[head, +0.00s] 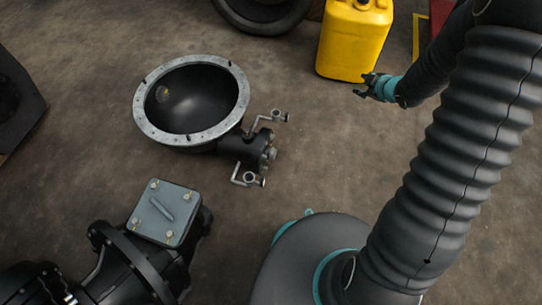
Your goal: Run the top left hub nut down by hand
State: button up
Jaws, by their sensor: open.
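My gripper (362,86) is at the upper right, dark with a teal band behind it. It is open and empty, in front of the yellow canister and apart from every part on the floor. No hub nut can be picked out for sure at this size. A black bowl-shaped housing (193,100) with a grey drilled flange lies open side up at the upper middle left. A black fitting (245,150) with two metal cranked arms (265,118) (246,177) joins its lower right side; small round metal ends show there.
A yellow canister (352,40) stands at the top, with a dark tyre (258,12) to its left. A black gearbox-like unit (130,262) with a grey bolted cover (163,212) lies lower left. A dark part (15,105) is at the left edge. The concrete floor between is clear.

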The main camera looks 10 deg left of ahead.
jog(key=s+a+f+n+g+y, duration=0.1)
jog(key=a+f+n+y, duration=0.15)
jog(key=f, duration=0.55)
jog(key=n+g+y+b, duration=0.35)
jog(key=g+y, duration=0.25)
jog(key=y, duration=0.5)
send_near(265, 157)
jog(key=a, duration=0.8)
jog(key=shift+w+f, duration=0.4)
jog(key=shift+w, duration=0.1)
grip_shut()
